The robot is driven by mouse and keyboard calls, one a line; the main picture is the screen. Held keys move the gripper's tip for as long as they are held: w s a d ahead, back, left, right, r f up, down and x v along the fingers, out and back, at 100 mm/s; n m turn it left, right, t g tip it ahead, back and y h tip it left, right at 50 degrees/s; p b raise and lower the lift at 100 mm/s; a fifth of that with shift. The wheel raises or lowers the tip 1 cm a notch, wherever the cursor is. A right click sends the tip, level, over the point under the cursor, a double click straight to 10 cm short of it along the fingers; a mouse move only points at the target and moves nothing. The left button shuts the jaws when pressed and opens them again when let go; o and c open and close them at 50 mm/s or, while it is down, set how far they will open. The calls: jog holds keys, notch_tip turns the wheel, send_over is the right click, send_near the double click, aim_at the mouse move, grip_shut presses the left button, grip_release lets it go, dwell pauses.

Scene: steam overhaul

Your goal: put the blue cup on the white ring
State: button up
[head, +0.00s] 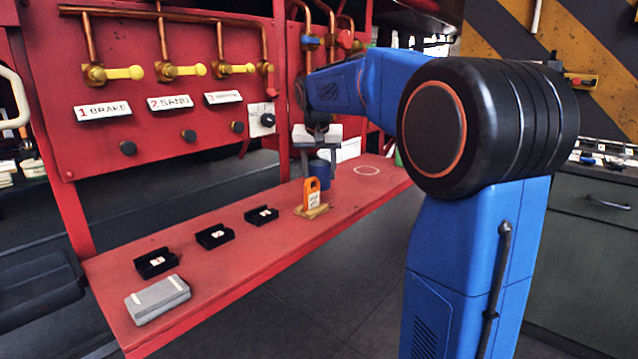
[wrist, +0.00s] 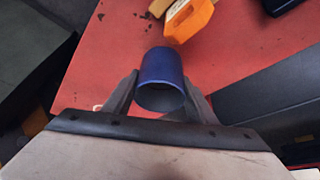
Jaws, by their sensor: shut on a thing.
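The blue cup (head: 319,170) is on or just above the red shelf at its far end, below my gripper (head: 319,165). In the wrist view the cup (wrist: 161,80) sits between the two fingers of my gripper (wrist: 160,95), which is shut on it. Its open mouth faces the camera. I cannot tell whether its base touches the shelf. The white ring (head: 367,170) is a thin outline on the shelf, to the right of the cup and apart from it.
An orange tag on a wooden base (head: 312,196) stands close in front of the cup. Several black trays (head: 214,235) and a grey block (head: 158,299) lie along the red shelf (head: 240,265). A red panel with valves (head: 170,70) rises behind. The shelf around the ring is clear.

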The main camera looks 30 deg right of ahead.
jog(key=shift+f, duration=1.8)
jog(key=o, duration=1.1)
jog(key=shift+f, duration=0.1)
jog(key=v, duration=1.2)
jog(key=s+a+f+n, duration=0.1)
jog(key=s+a+f, duration=0.1)
jog(key=s, duration=0.4)
jog(key=s+a+f+n+y, duration=0.1)
jog(key=s+a+f, duration=0.2)
jog(key=s, duration=0.3)
jog(key=s+a+f+n, duration=0.1)
jog(key=s+a+f, duration=0.2)
jog(key=s, duration=0.4)
jog(key=shift+f+n+y, duration=0.3)
jog(key=shift+f+n, duration=0.1)
jog(key=shift+f, duration=0.35)
jog(key=shift+o, duration=0.4)
jog(key=s+a+f+n+t+y, duration=0.1)
jog(key=s+a+f+n, duration=0.2)
jog(key=s+f, duration=1.2)
jog(key=shift+s+a, duration=0.35)
jog(key=shift+a, duration=0.5)
